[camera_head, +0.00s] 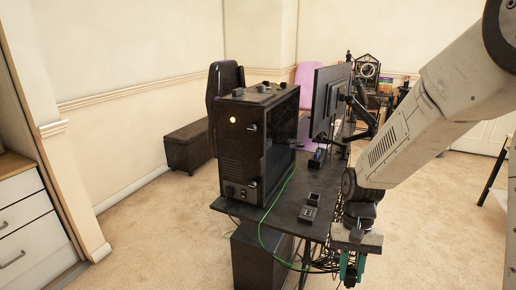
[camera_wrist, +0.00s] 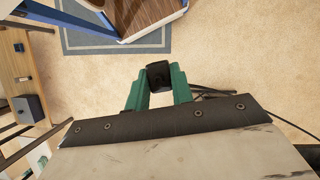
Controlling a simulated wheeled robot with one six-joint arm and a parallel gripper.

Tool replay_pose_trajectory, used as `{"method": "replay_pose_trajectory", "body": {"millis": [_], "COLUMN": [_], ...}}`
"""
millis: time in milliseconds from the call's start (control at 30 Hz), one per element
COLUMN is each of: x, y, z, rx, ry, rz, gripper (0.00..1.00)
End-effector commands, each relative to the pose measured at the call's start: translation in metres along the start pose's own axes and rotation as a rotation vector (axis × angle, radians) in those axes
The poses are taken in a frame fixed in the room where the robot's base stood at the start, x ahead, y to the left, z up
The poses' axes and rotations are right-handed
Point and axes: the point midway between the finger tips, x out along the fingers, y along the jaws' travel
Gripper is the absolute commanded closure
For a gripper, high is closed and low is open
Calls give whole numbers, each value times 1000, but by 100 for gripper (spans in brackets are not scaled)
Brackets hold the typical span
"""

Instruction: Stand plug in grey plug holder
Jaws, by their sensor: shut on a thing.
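My gripper (camera_head: 351,272) hangs low at the right, beside the desk edge, fingers pointing down. In the wrist view its green fingers (camera_wrist: 159,92) are shut on a dark block-shaped plug (camera_wrist: 159,73). The plug is hard to make out in the head view. Two small dark grey holders sit near the desk's front right corner: one is farther back (camera_head: 313,198), the other nearer the edge (camera_head: 307,214). I cannot tell for sure which is the plug holder. They are to the left of and above my gripper in the head view.
A black computer tower (camera_head: 240,150) stands on the dark desk (camera_head: 285,212). A green cable (camera_head: 264,222) runs down over the edge, and dark cables (camera_head: 322,262) hang below. Monitors (camera_head: 330,95) stand behind. Open carpet (camera_head: 420,235) lies to the right.

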Motion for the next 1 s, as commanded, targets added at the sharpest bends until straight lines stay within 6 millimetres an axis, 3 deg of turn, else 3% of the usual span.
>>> {"method": "replay_pose_trajectory", "body": {"millis": [267,400,533,633,767,1000], "x": [-14,-8,5,18,34,37], "y": [-3,-1,2,5,8,9], "z": [-83,-138,-173,-188,-192,-191], "rx": [-121,-184,-211,-212,-207,-205], "ry": [-2,-5,-4,-4,-3,-1], "rz": [51,77,88,88,86,85], "gripper": [100,100,100,100,100,100]}}
